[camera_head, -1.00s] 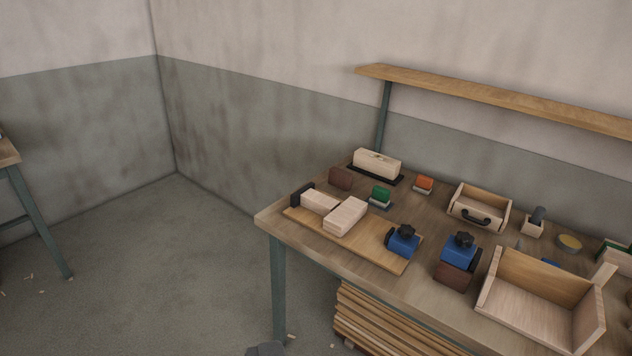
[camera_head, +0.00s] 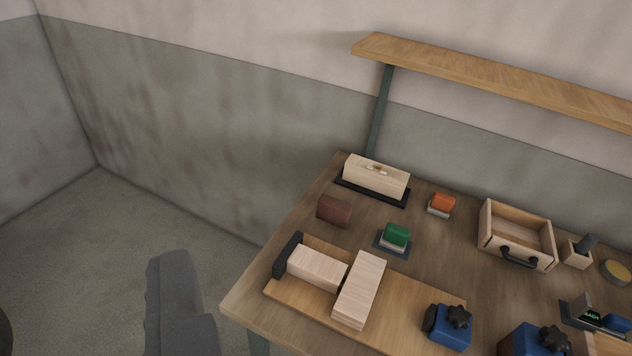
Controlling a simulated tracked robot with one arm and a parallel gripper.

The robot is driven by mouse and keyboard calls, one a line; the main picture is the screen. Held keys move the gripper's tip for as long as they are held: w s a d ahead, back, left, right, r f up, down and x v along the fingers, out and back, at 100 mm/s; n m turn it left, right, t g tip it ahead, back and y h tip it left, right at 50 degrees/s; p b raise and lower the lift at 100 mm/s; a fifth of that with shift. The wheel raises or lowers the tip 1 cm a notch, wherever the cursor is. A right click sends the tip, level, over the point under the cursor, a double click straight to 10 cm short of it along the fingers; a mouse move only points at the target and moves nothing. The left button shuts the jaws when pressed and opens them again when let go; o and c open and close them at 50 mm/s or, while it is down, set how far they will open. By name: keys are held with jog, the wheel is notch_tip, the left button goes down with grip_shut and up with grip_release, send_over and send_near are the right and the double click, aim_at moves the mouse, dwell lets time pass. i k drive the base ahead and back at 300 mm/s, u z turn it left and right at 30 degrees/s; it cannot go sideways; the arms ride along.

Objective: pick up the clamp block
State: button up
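Two blue blocks with black star knobs look like clamp blocks; I cannot tell which one the task means. One blue block (camera_head: 441,329) sits on the right part of a wooden board (camera_head: 405,318). The other blue block (camera_head: 519,341) stands on the bench to its right, cut by the bottom edge. On the board a pale wood block (camera_head: 318,267) lies between a black stop (camera_head: 288,255) and a second pale block (camera_head: 360,290).
The bench (camera_head: 243,304) also carries a brown block (camera_head: 334,211), a green-topped block (camera_head: 397,236), an orange-topped block (camera_head: 442,203), a long pale block (camera_head: 375,178) on a black base and an open drawer box (camera_head: 516,233). A shelf (camera_head: 480,77) overhangs the back.

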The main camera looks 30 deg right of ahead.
aim_at(334, 211)
jog(key=i, duration=1.05)
